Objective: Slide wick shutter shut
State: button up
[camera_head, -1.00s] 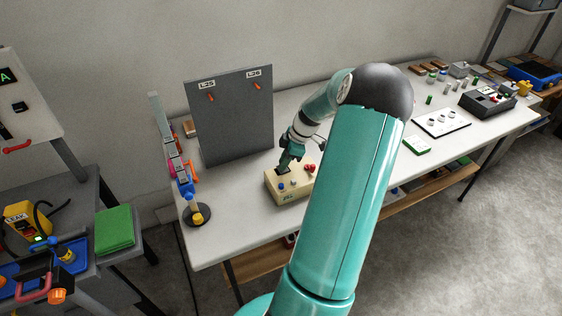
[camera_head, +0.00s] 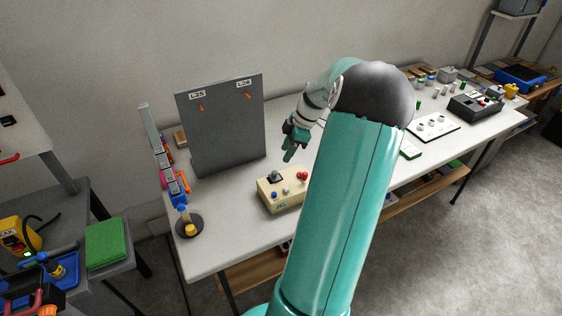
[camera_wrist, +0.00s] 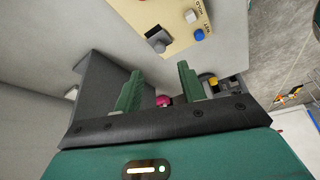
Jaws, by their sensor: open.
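A cream control box (camera_head: 270,203) sits on the white table, in front of the grey upright panel. On it are a dark block-like control (camera_head: 275,177), blue and pale buttons and a red knob (camera_head: 302,176). I cannot tell which part is the wick shutter. My gripper (camera_head: 290,151) is above and behind the box, apart from it. In the wrist view the two green fingers (camera_wrist: 159,80) are spread with nothing between their tips. The box (camera_wrist: 170,22), its dark control (camera_wrist: 157,39) and blue button (camera_wrist: 199,35) show beyond them.
The grey panel (camera_head: 225,125) with two hooks and labels stands close to the left of my gripper. A round dark stand (camera_head: 189,227) with a yellow-and-blue item is at the table's left end.

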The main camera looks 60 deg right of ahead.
jog(key=shift+v, duration=2.4)
